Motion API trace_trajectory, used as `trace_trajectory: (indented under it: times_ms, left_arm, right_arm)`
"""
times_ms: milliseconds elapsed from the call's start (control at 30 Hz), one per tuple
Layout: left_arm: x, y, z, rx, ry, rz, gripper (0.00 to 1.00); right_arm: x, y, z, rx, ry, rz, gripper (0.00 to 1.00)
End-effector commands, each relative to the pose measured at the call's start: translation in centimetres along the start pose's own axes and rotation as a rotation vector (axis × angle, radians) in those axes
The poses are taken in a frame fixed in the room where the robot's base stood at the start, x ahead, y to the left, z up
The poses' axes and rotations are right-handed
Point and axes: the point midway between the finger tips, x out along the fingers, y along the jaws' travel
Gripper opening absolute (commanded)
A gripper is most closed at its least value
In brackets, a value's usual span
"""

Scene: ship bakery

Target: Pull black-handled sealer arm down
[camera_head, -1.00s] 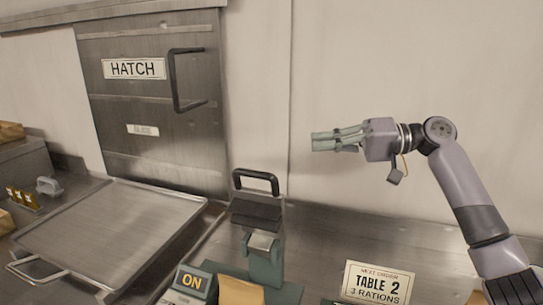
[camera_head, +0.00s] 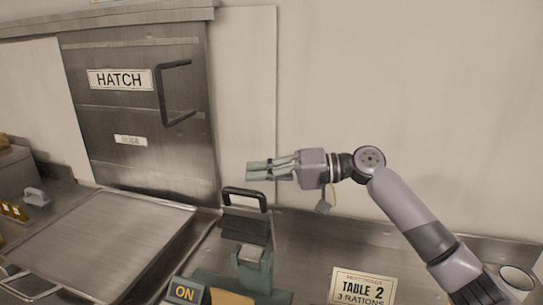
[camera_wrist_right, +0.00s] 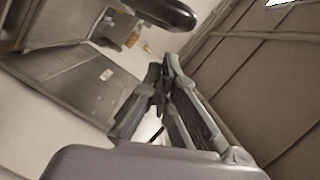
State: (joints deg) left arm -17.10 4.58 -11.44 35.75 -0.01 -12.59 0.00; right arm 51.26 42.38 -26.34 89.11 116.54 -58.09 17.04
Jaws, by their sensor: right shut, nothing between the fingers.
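The sealer (camera_head: 253,268) stands on the counter in the head view. Its arm is raised, with a black handle (camera_head: 245,193) shaped like a loop at the top. My right gripper (camera_head: 250,170) is shut and empty, just above the handle in the head view and apart from it. In the right wrist view the shut fingers (camera_wrist_right: 163,75) point up the picture. A dark rounded bar, which looks like the black handle (camera_wrist_right: 165,12), lies beyond the fingertips there. My left gripper is not in view.
A metal tray (camera_head: 105,238) lies to the left of the sealer. Behind it is a closed hatch (camera_head: 140,110) with a black handle. An ON sign (camera_head: 185,292) is in front, and a TABLE 2 card (camera_head: 362,287) stands at the right.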

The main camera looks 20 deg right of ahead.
Motion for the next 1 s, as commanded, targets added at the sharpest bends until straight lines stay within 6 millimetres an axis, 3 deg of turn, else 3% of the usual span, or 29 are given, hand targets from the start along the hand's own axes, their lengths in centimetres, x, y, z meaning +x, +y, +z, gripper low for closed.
trace_trajectory:
  times_ms: [200,1000]
  left_arm:
    - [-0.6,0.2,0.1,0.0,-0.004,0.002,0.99]
    - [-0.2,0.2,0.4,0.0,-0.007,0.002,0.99]
  right_arm:
    - [0.2,-0.1,1.3,0.0,0.0,0.001,0.0]
    - [1.1,-0.3,1.8,-0.071,-0.001,0.017,0.0]
